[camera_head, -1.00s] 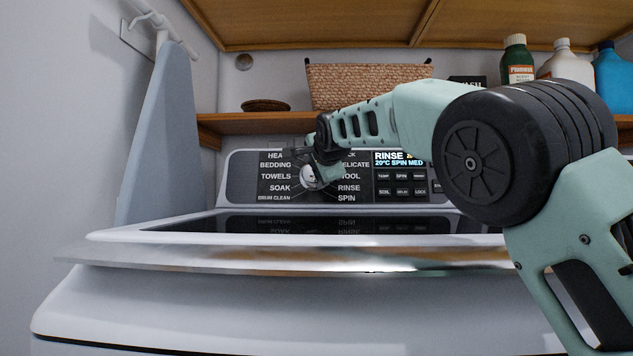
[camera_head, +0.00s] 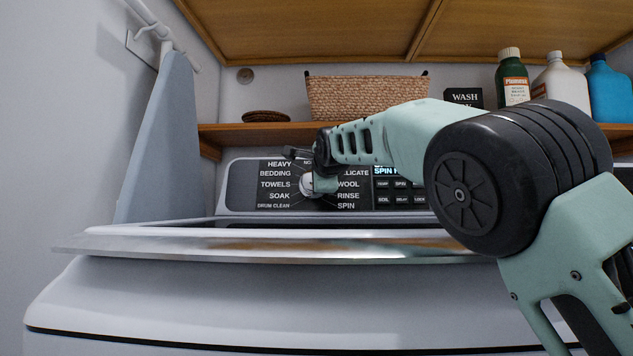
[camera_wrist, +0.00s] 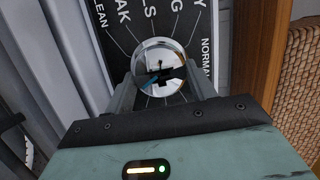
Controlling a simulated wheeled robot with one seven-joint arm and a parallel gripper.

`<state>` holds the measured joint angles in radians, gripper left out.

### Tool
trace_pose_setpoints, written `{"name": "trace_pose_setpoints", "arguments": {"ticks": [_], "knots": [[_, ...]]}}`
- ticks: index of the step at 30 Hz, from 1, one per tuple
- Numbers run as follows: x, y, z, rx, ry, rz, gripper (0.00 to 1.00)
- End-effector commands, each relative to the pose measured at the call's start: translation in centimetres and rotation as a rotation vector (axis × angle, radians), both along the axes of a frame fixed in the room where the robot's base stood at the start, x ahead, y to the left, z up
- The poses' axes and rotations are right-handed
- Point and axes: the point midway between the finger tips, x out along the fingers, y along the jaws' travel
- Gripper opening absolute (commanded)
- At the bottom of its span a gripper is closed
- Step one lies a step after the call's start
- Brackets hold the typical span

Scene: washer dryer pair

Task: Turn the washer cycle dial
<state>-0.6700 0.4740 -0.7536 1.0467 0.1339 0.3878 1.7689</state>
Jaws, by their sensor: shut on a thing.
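The washer cycle dial (camera_head: 307,184) is a round, shiny silver knob on the washer's dark control panel (camera_head: 240,187), ringed by cycle names such as TOWELS, SOAK and SPIN. In the wrist view the dial (camera_wrist: 159,66) sits between the two fingers of my gripper (camera_wrist: 162,88), which is shut on it. In the head view my gripper (camera_head: 318,184) covers the dial's right side. The dial's pointer mark cannot be made out. The display (camera_head: 385,170) is partly hidden by my arm; "SPIN" can be read on it.
The washer lid (camera_head: 200,246) has a metal front edge below the panel. A shelf above holds a wicker basket (camera_head: 365,97), a green bottle (camera_head: 513,78), a white bottle (camera_head: 556,75) and a blue bottle (camera_head: 607,88).

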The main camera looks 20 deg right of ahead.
Motion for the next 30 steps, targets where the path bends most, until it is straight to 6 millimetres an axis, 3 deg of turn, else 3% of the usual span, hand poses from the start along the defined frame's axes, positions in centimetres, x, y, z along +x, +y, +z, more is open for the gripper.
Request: {"name": "trace_pose_setpoints", "arguments": {"ticks": [5, 6, 8, 20, 30], "knots": [[0.0, 0.1, -0.2, -0.001, 0.004, 0.001, 0.32], [0.0, 0.1, -0.2, -0.001, 0.004, 0.001, 0.66], [0.0, 0.1, -0.2, -0.001, 0.004, 0.001, 0.77], [-0.7, 0.1, 0.2, -0.002, 0.0, 0.001, 0.77], [-5.2, 0.5, 1.2, 0.0, -0.001, 0.005, 0.77]]}}
